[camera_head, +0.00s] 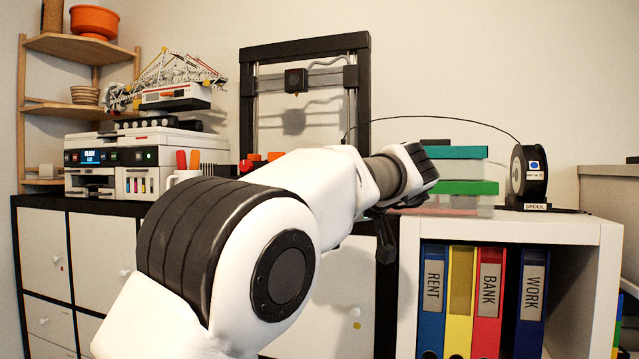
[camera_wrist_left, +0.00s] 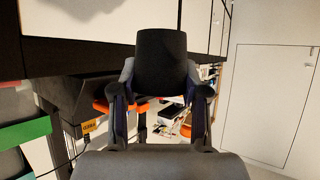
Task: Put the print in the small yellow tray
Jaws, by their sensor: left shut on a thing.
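My left gripper (camera_wrist_left: 161,78) is shut on a dark block (camera_wrist_left: 164,52), which sits between its two fingertips in the left wrist view. I cannot tell for certain that this block is the print. In the head view my left arm crosses the middle, and the dark gripper (camera_head: 384,232) hangs below its wrist, in front of the cabinet and left of the binder shelf; its fingers are mostly hidden. I cannot make out the small yellow tray in either view. My right gripper is not in view.
A black-framed 3D printer (camera_head: 303,45) stands behind my arm. Stacked coloured boxes (camera_head: 460,170) and a filament spool (camera_head: 528,172) stand on the white shelf (camera_head: 510,228), which holds several binders (camera_head: 488,300). A paper printer (camera_head: 140,160) stands at left.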

